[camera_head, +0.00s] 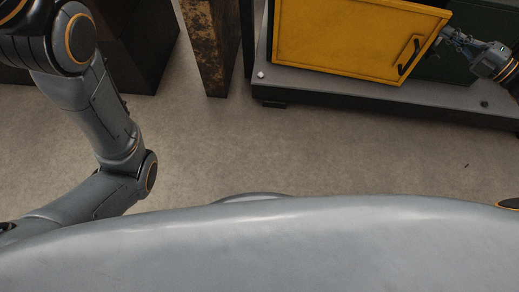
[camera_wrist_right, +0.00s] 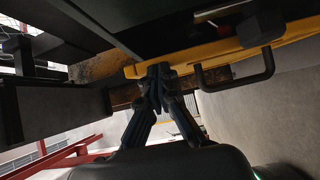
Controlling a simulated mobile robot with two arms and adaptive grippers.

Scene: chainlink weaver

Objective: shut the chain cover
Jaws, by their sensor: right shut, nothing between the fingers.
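The chain cover (camera_head: 345,40) is a yellow panel on the machine in the head view. It stands at an angle to the dark green body beside it and looks partly open. A black bar handle (camera_head: 408,56) sits near its right edge. My right gripper (camera_head: 446,36) is shut and empty at that right edge. In the right wrist view its fingertips (camera_wrist_right: 158,74) are together close to the yellow cover edge (camera_wrist_right: 205,54), left of the handle (camera_wrist_right: 240,80); I cannot tell whether they touch. My left gripper is out of view; only my left arm shows.
The machine stands on a grey base plate (camera_head: 330,84) with a raised edge. A rusty post (camera_head: 208,45) stands left of it, with a dark box (camera_head: 135,45) further left. The concrete floor (camera_head: 300,150) in front is clear.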

